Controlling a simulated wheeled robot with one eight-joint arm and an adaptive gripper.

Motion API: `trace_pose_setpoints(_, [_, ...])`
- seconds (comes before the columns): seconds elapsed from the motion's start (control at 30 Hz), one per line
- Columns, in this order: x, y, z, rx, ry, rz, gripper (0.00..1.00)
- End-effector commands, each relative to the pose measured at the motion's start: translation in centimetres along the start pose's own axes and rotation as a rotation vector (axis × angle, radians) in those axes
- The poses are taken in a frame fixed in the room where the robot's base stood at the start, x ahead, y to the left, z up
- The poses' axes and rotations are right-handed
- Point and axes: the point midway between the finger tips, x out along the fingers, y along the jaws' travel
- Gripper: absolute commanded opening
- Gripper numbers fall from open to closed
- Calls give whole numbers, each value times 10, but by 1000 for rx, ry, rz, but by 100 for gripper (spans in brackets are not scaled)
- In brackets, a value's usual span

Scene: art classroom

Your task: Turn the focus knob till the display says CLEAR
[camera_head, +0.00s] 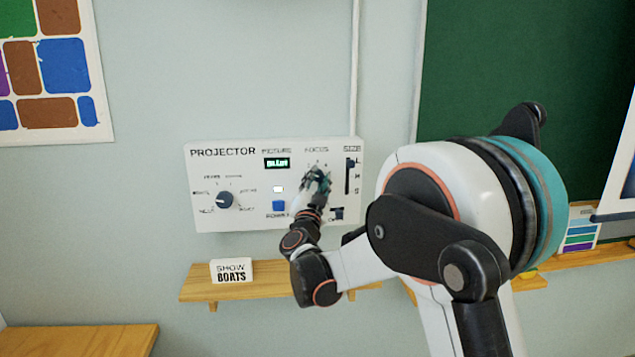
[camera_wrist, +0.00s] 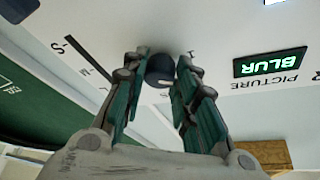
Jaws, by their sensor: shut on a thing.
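The white projector panel (camera_head: 235,170) is fixed to the wall in the head view. Its small green-lit display (camera_head: 277,163) sits under PICTURE; in the wrist view the display (camera_wrist: 270,63) reads BLUR. My gripper (camera_head: 317,183) is at the panel under the word FOCUS and hides the knob there in the head view. In the wrist view my gripper (camera_wrist: 160,76) has its two fingers on either side of the dark round focus knob (camera_wrist: 160,67), shut on it. The knob's pointer cannot be made out.
A larger dial (camera_head: 225,200), a blue power button (camera_head: 279,206) with a lit lamp above it, and a size slider (camera_head: 349,177) share the panel. Below is a wooden shelf (camera_head: 195,291) with a SHOW BOATS card (camera_head: 231,271). A green chalkboard (camera_head: 530,70) is at right.

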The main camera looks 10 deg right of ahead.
Motion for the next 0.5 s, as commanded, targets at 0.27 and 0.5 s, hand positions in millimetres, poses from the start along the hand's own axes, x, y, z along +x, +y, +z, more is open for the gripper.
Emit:
trace_pose_setpoints(0.27, [0,-3,-1,175,-7,74,3])
trace_pose_setpoints(0.5, [0,-3,-1,263,-10,110,3])
